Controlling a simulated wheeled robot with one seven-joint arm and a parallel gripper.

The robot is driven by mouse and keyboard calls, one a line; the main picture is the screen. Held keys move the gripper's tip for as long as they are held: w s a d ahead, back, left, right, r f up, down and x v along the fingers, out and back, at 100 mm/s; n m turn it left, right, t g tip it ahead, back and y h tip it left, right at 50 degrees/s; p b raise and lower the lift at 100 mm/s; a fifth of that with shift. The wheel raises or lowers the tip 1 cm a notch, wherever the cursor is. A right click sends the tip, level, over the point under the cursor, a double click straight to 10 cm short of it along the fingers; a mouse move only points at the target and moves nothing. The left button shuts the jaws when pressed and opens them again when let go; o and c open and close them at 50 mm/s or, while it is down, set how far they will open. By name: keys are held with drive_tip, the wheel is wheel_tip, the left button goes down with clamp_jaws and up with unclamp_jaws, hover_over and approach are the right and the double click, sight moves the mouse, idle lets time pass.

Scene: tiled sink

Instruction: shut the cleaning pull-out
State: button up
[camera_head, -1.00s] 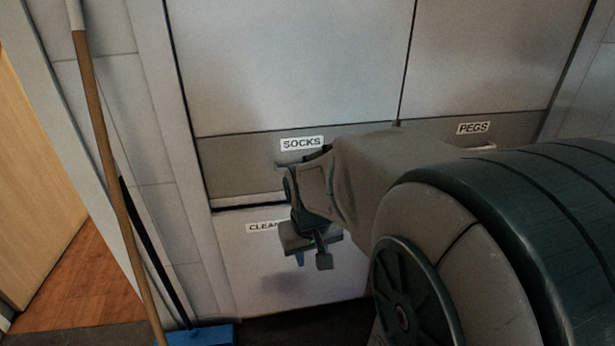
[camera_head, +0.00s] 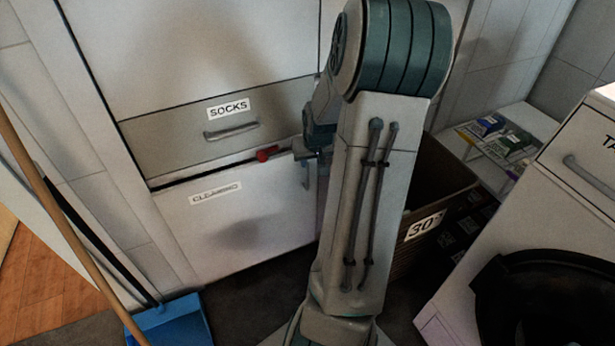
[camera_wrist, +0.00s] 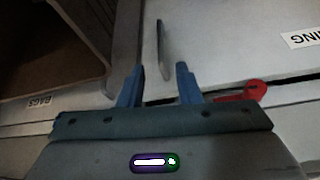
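The cleaning pull-out (camera_head: 255,215) is a low white front with a CLEANING label, under the socks drawer. A dark gap runs along its top edge, and it seems to stand slightly out; how far is hard to tell. A red object (camera_head: 267,153) sits at this gap and also shows in the wrist view (camera_wrist: 243,93). My gripper (camera_head: 306,168) is at the front's upper right, partly hidden by my arm. In the wrist view my gripper (camera_wrist: 158,76) is open and empty. An upright grey handle (camera_wrist: 163,48) appears beyond and between the fingertips; contact is not visible.
The socks drawer (camera_head: 180,142) is above. A brown box labelled 30° (camera_head: 437,185) stands right of my arm, near a white machine (camera_head: 560,190). A blue dustpan (camera_head: 172,325) and wooden broom handle (camera_head: 62,215) are at left. A BAGS label (camera_wrist: 42,102) shows in the wrist view.

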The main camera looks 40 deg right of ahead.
sight(308, 175)
drive_tip(key=b+x, duration=0.4)
drive_tip(key=x, duration=0.8)
drive_tip(key=shift+f+b, duration=0.15)
drive_tip(key=shift+b, duration=0.25)
clamp_jaws()
